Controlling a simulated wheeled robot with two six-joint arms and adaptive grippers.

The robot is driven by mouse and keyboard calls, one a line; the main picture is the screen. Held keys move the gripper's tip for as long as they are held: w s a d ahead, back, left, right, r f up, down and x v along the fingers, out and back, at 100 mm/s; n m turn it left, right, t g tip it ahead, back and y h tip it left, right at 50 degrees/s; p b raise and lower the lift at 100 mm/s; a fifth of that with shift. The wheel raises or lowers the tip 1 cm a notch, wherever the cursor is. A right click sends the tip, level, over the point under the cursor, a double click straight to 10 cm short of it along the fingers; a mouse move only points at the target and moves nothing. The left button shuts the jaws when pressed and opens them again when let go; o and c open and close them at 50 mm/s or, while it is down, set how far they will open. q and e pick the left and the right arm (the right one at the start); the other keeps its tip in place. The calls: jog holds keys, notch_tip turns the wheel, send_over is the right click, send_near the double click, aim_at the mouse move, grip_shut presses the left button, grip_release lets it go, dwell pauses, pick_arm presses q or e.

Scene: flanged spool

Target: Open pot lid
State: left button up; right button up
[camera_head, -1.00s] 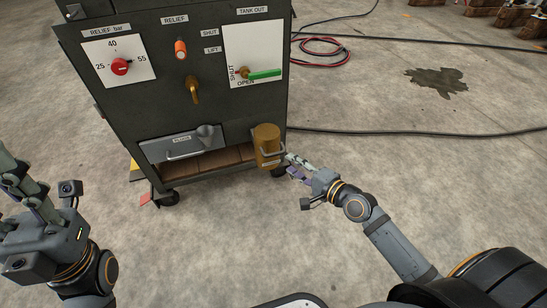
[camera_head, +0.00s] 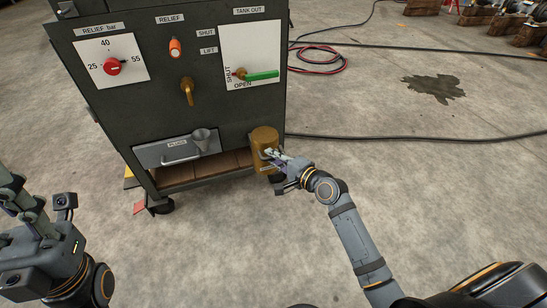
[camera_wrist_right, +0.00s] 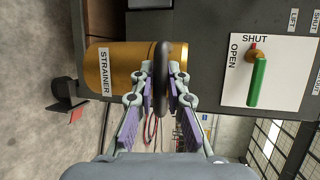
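The brass-coloured strainer pot (camera_head: 263,140) hangs at the lower right corner of the dark cabinet. In the right wrist view its side (camera_wrist_right: 125,58) carries a STRAINER label, and a dark rounded bar (camera_wrist_right: 161,75), apparently its handle, stands between my fingers. My right gripper (camera_head: 274,155) is at the pot's front. In the wrist view its two purple-padded fingers (camera_wrist_right: 160,88) lie apart on either side of the bar; firm contact is not clear. My left gripper (camera_head: 22,205) is at the far left, away from the cabinet, partly cut off by the picture edge.
The cabinet front has a green-handled tank valve (camera_head: 260,76), a red relief knob (camera_head: 112,67), a brass lever (camera_head: 188,92) and a plugs drawer (camera_head: 177,149). Hoses (camera_head: 400,136) lie on the concrete floor. The floor right of the pot is largely clear.

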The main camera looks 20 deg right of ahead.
grip_shut()
dwell(0.3)
